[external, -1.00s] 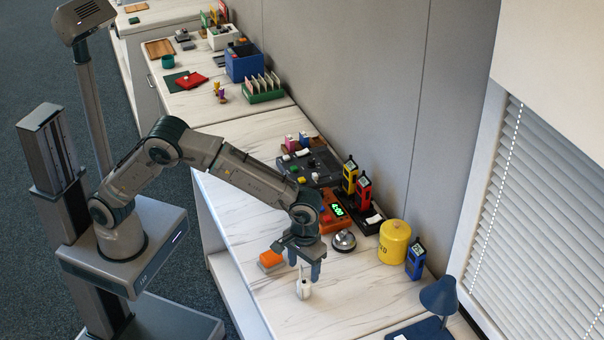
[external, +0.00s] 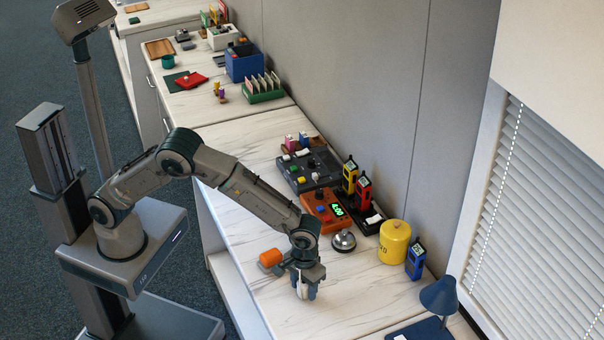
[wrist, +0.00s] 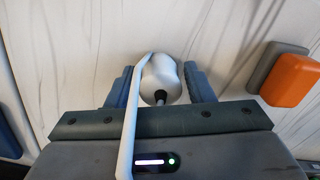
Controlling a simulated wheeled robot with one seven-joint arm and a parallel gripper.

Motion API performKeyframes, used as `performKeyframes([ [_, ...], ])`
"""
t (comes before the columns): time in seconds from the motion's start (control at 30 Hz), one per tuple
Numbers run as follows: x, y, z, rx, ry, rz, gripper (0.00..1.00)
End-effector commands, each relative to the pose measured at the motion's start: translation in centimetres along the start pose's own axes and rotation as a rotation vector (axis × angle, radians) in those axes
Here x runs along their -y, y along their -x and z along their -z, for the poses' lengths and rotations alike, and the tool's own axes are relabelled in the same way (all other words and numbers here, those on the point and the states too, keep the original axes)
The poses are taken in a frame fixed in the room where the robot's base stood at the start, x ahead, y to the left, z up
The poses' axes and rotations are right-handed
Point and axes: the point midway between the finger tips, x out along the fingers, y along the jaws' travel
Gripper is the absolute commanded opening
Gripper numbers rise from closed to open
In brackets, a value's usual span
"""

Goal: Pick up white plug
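The white plug (wrist: 160,75) is a rounded white body with a dark tip and a pale strip or cord running toward the wrist camera. It is on the pale marbled worktop. My gripper (wrist: 160,88) is down around it, one blue finger on each side. The fingers stand apart with the plug between them, very close to its sides; no firm squeeze shows. In the external view my gripper (external: 305,292) is low at the worktop, and the plug (external: 301,289) is mostly hidden by the fingers.
An orange and grey block (wrist: 290,78) lies to the right in the wrist view. In the external view a bell (external: 343,241), an orange device with a green display (external: 325,211), a yellow canister (external: 394,242) and a blue lamp (external: 439,295) stand nearby.

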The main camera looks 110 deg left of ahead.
Motion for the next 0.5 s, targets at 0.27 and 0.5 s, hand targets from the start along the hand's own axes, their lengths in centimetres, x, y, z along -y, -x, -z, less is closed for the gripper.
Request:
performKeyframes([
  [0.27,-0.01,0.04,0.00,0.000,0.000,0.000,0.12],
  [0.5,-0.04,0.46,0.01,-0.001,0.000,-0.002,0.12],
])
